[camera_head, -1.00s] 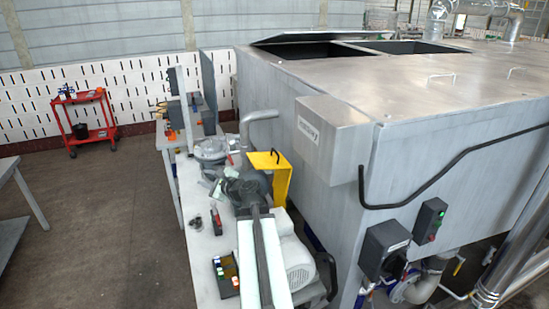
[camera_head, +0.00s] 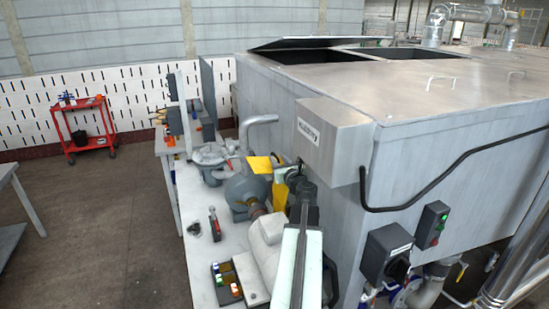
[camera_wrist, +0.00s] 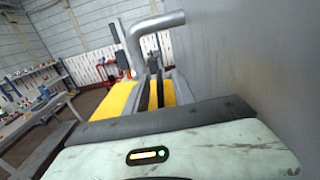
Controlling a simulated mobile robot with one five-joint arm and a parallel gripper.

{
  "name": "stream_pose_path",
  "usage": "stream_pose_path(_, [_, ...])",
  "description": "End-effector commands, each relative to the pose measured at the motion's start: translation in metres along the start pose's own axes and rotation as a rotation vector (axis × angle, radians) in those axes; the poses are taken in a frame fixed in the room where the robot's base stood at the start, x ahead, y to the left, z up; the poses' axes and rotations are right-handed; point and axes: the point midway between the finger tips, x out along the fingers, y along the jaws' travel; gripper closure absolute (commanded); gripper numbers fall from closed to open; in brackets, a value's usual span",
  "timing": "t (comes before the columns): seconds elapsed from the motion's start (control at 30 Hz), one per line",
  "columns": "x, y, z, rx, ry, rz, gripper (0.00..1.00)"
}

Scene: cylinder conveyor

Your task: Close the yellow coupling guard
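The yellow coupling guard (camera_head: 260,164) stands raised beside the pump and motor on the bench in the head view. Its upper flap and part of its side panel show; my arm hides the rest. My gripper (camera_head: 296,176) is at the right side of the guard, between it and the big metal tank. In the wrist view the yellow guard (camera_wrist: 118,101) shows on both sides of my dark fingers (camera_wrist: 154,92). The finger gap and any contact with the guard's handle are unclear.
The grey tank (camera_head: 430,150) and its protruding box (camera_head: 335,140) stand close on the right. The grey pump (camera_head: 245,190) and pale motor (camera_head: 266,235) are left of my arm. A bent pipe (camera_head: 262,120) rises behind. Small tools lie on the bench (camera_head: 195,260).

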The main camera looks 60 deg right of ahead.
Motion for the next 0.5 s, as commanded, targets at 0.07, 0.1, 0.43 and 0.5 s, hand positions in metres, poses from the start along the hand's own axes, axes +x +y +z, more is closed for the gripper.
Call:
stream_pose_path(0.07, [0.019, 0.0, 0.0, 0.0, 0.0, 0.003, 0.69])
stream_pose_path(0.1, [0.025, 0.0, 0.0, -0.001, 0.0, 0.002, 0.69])
stream_pose_path(0.43, [0.033, 0.001, 0.0, -0.001, 0.0, 0.001, 0.72])
stream_pose_path(0.5, [0.033, 0.001, 0.0, -0.001, 0.0, 0.002, 0.92])
